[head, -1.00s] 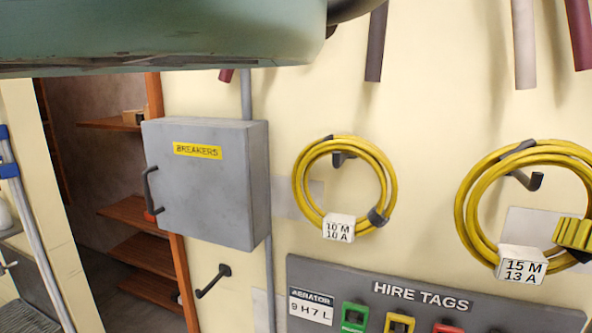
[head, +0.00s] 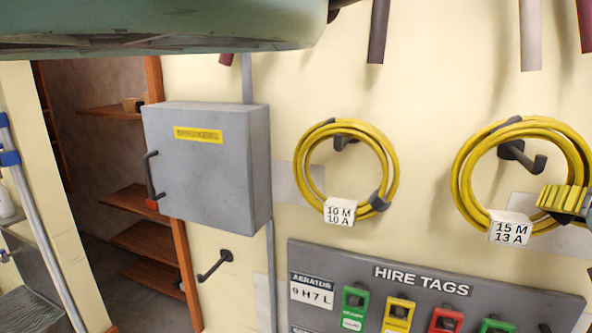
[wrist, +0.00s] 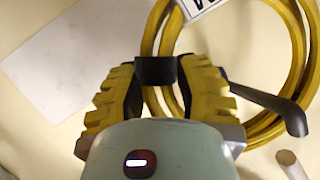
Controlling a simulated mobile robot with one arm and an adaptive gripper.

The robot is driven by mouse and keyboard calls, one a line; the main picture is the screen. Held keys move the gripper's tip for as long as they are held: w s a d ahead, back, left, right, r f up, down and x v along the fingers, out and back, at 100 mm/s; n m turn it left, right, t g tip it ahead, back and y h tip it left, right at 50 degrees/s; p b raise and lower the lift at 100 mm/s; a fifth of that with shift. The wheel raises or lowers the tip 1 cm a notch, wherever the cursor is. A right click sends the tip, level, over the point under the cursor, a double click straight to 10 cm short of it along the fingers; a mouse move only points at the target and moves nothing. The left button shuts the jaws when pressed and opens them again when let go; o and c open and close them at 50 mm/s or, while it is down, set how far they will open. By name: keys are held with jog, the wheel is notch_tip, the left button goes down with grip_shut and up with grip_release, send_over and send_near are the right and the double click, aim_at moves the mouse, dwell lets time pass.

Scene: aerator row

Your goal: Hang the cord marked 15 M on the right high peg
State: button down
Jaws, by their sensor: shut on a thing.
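The cord marked 15 M (head: 462,180) is a yellow coil with a white label, at the right of the head view. Its ring surrounds a dark peg (head: 522,156); the ring's top sits above the peg, apparently clear of it. My gripper (head: 565,203), with yellow ribbed fingers, is at the coil's lower right. In the wrist view my gripper (wrist: 155,72) is shut on the coil's black band, with the yellow loops (wrist: 298,60) beyond and the dark peg (wrist: 270,103) at right. The right high peg cannot be made out.
A second yellow coil marked 10 M (head: 300,172) hangs on a peg to the left. Below is the HIRE TAGS board (head: 420,278). A grey breaker box (head: 207,165) juts out at left, above an empty peg (head: 214,266). Several tubes (head: 530,35) hang down from above.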

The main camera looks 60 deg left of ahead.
jog(key=shift+w+a, duration=0.25)
jog(key=shift+w+f+b, duration=0.1)
jog(key=shift+w+b, duration=0.05)
jog(key=shift+b, duration=0.15)
jog(key=shift+w+a+f+b, duration=0.1)
jog(key=shift+f+b, duration=0.95)
jog(key=shift+f, duration=0.1)
jog(key=c, duration=0.6)
grip_release()
jog(key=shift+f, duration=0.1)
